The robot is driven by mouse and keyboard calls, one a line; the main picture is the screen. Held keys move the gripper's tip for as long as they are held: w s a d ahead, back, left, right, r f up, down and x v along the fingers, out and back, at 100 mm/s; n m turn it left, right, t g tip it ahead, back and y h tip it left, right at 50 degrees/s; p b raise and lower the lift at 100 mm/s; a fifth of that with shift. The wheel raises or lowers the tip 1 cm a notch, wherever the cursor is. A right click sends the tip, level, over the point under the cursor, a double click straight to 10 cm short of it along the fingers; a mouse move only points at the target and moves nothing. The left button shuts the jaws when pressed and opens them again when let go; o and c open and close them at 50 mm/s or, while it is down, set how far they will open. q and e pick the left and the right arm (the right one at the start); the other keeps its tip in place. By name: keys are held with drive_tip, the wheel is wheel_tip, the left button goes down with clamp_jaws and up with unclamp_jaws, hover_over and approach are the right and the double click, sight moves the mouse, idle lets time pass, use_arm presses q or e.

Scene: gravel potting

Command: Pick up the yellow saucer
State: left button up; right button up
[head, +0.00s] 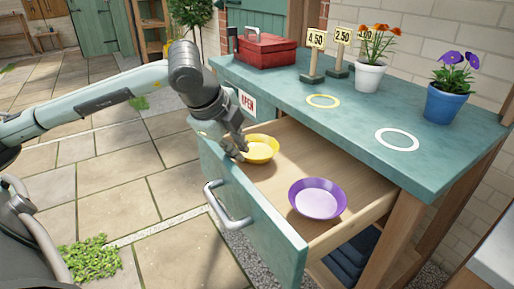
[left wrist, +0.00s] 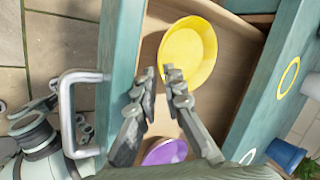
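The yellow saucer (head: 262,149) lies in the open drawer, towards its far left end. In the left wrist view the yellow saucer (left wrist: 190,50) shows at top centre. My left gripper (head: 242,153) reaches down over the drawer front at the saucer's near left rim. In the left wrist view its fingertips (left wrist: 161,75) stand a small gap apart, with the rim's edge near or between them. I cannot tell whether they touch it. The purple saucer (head: 318,198) lies nearer in the same drawer. My right gripper is out of view.
The drawer front with its metal handle (head: 227,206) stands beside my left gripper. The teal counter (head: 350,118) above holds a red toolbox (head: 265,50), price signs, a white pot (head: 369,77), a blue pot (head: 445,104), a yellow ring (head: 323,101) and a white ring (head: 397,139).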

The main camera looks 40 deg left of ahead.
sight(257, 149)
use_arm(q)
drive_tip(key=shift+x, duration=1.3)
clamp_jaws()
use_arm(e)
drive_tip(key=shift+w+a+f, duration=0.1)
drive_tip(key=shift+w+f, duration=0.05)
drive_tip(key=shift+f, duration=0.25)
use_arm(q)
drive_tip(key=shift+r, duration=0.25)
